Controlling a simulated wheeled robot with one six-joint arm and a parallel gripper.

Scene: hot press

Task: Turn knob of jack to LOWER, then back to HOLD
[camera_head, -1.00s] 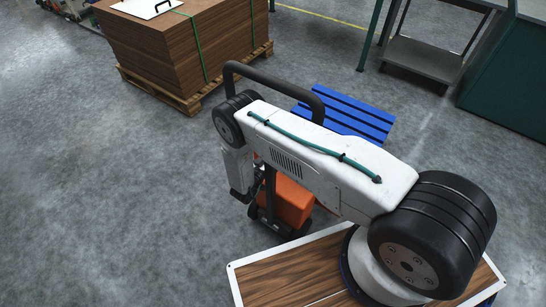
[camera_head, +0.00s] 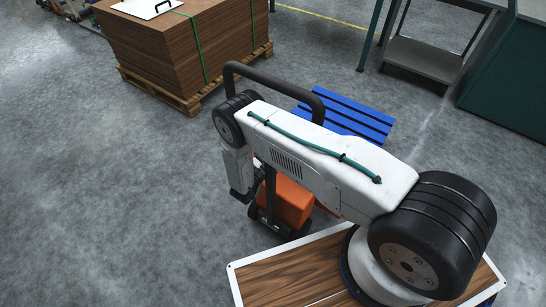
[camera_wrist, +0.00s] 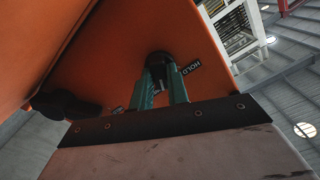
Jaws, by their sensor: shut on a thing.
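The orange jack (camera_head: 292,204) stands on the floor in the head view, partly behind my arm, with its black handle loop (camera_head: 275,69) above. In the wrist view its orange panel (camera_wrist: 110,62) fills much of the picture. The dark round knob (camera_wrist: 158,57) is on this panel, between the teal fingers of my gripper (camera_wrist: 160,80), which are shut on it. A dark label reading HOLD (camera_wrist: 190,68) is right of the knob. Another small mark shows lower left of it, partly covered. Which way the knob points is hidden by the fingers. The fingertips are not clear in the head view.
A blue slatted pallet (camera_head: 345,112) lies behind the jack. A stack of brown boards (camera_head: 170,50) on a wooden pallet (camera_head: 190,101) stands at the back left. A grey shelf cart (camera_head: 425,58) is at the back right. The floor on the left is clear.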

